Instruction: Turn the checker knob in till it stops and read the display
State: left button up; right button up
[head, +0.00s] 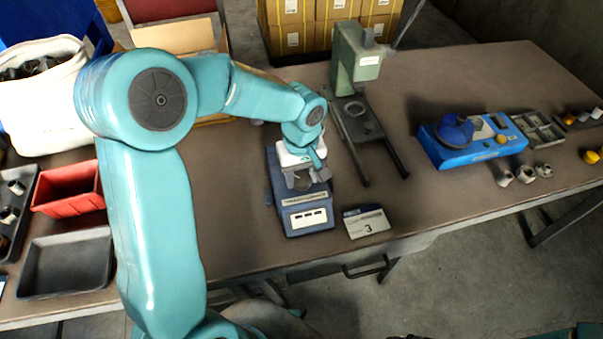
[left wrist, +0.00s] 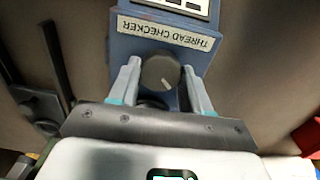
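The blue thread checker (head: 290,225) stands near the table's front edge in the head view. Its white display panel (head: 308,218) has small dark windows; I can make out no reading. My left gripper (head: 304,180) is over the checker, pointing down. In the left wrist view the round dark grey knob (left wrist: 161,72), with a pale mark on its face, sits between the two fingers of my left gripper (left wrist: 161,68). The fingers are close to its sides; I cannot tell whether they touch it. My right gripper is not in view.
A card marked 3 (head: 367,222) lies right of the checker. A green press-like stand (head: 358,70) is behind it. A blue fixture (head: 460,150) with small parts stands to the right. A red bin (head: 68,190) and grey tray (head: 66,264) are at left.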

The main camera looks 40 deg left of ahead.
aim_at(301, 179)
pick_arm(q)
jog(key=shift+m, duration=0.4)
jog(key=m, duration=0.3)
jog(key=shift+m, duration=2.3)
jog(key=o, duration=1.1)
jog(key=shift+c, duration=0.2)
jog(key=shift+r, duration=0.1)
notch_tip(301, 179, up, 16)
jog(key=shift+p, duration=0.45)
